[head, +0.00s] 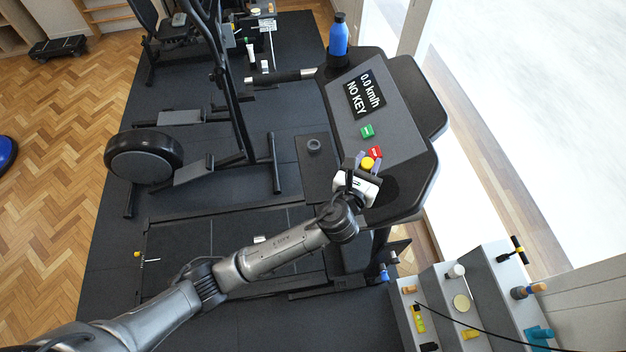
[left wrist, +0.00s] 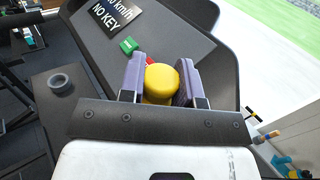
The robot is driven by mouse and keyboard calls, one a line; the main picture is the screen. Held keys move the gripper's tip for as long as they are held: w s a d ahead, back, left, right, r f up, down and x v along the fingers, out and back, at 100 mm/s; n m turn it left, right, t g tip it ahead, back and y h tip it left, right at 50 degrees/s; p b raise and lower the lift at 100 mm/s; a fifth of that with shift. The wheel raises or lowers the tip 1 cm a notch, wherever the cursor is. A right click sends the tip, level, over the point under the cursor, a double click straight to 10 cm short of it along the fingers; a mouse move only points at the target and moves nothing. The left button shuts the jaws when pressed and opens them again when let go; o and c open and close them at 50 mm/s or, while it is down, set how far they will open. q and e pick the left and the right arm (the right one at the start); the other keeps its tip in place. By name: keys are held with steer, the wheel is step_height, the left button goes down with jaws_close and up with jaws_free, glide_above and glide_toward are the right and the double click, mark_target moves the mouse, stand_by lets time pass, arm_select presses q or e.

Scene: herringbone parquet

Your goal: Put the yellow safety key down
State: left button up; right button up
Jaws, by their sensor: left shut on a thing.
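The yellow safety key (head: 368,163) is a round yellow piece held between the fingers of my left gripper (head: 368,161). In the left wrist view the key (left wrist: 161,82) sits between the two purple-grey finger pads of the left gripper (left wrist: 160,84). The gripper is over the treadmill console (head: 395,135), near its lower part. The console display (head: 366,94) reads "0.0 km/h NO KEY". A red button (head: 375,152) lies just beyond the fingers and is partly hidden in the left wrist view. I cannot tell whether the key touches the console. My right gripper is not in view.
A green button (head: 367,131) is on the console. A blue bottle (head: 338,38) stands at its far end. A dark ring-shaped piece (head: 314,146) lies on the flat panel left of the console. Grey stepped shelves (head: 437,290) with small items stand at lower right.

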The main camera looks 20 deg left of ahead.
arm_select(q)
steer(key=a+f, duration=0.2)
steer(key=a, duration=0.1)
steer(key=a+f, duration=0.2)
steer(key=a, duration=0.1)
steer(key=a+f, duration=0.2)
steer(key=a, duration=0.2)
steer(key=shift+f+p, duration=0.1)
steer(key=shift+p, duration=0.3)
steer(key=shift+s+a+f, duration=0.1)
steer(key=shift+a+f, duration=0.1)
steer(key=shift+a, duration=0.25)
steer(key=shift+f+b, duration=0.6)
steer(key=shift+f, duration=1.45)
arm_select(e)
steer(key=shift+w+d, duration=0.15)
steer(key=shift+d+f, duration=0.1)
arm_select(q)
steer(key=shift+f, duration=0.15)
steer(key=o, duration=0.9)
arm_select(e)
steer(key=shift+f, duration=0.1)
